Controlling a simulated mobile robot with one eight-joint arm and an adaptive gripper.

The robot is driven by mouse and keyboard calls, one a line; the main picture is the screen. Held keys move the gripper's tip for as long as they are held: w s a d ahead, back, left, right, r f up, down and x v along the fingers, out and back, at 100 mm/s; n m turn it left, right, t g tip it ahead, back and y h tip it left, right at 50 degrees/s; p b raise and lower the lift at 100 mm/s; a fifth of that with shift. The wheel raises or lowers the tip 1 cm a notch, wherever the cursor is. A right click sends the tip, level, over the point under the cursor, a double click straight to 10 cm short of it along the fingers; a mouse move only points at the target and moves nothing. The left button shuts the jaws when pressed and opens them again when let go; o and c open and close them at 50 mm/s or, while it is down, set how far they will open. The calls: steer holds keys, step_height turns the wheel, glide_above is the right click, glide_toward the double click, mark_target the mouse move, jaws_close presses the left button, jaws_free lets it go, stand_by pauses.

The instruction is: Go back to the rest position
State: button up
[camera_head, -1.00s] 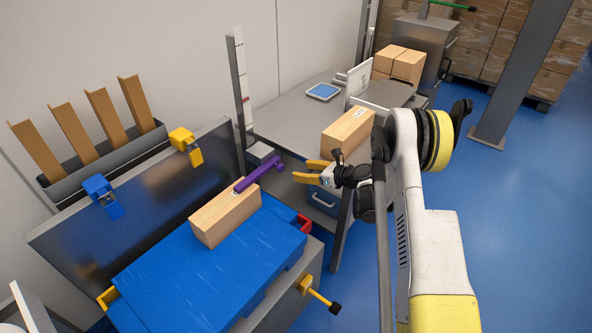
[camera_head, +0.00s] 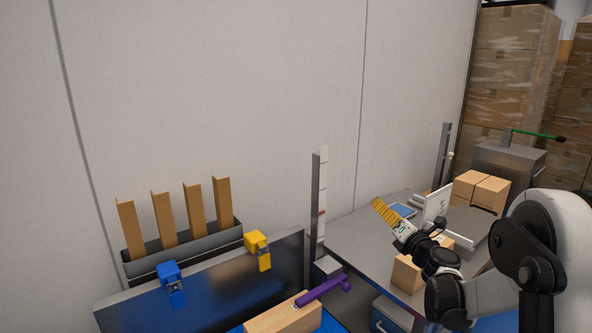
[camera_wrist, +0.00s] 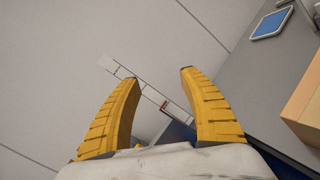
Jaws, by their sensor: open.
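My gripper (camera_head: 384,212) has yellow ribbed fingers and is raised above the grey side table at the right of the head view. In the wrist view its two fingers (camera_wrist: 160,82) stand apart with nothing between them. The light wooden block (camera_head: 285,318) lies at the bottom of the head view with the purple handle (camera_head: 322,290) on its right end.
The grey table (camera_head: 345,240) carries a blue-screened tablet (camera_head: 402,210), also in the wrist view (camera_wrist: 271,23). An upright measuring post (camera_head: 318,205) stands left of my gripper. The wall behind is bare.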

steer(key=s+d+r+m+h, duration=0.2)
steer(key=s+r+m+h, duration=0.3)
steer(key=r+m, duration=0.35)
steer(key=s+d+r+m+g+h, duration=0.2)
steer(key=s+m+g+h, duration=0.15)
steer(key=s+m, duration=0.7)
steer(key=s+a+f+m+g+y, duration=0.1)
steer(key=s+a+f+m+g, duration=0.1)
steer(key=s, duration=0.7)
steer(key=s+a+f+m+g+y, duration=0.2)
steer(key=s+a+f+m, duration=0.3)
steer(key=s+f, duration=0.3)
steer(key=s+a+f+m+g+y, duration=0.1)
steer(key=s+a+f+m+g, duration=0.2)
steer(key=s, duration=0.7)
step_height(320, 180, down, 3)
steer(key=shift+s+a+r+m+g, duration=0.1)
steer(key=shift+s+a+m+g, duration=0.3)
steer(key=shift+a+m, duration=0.45)
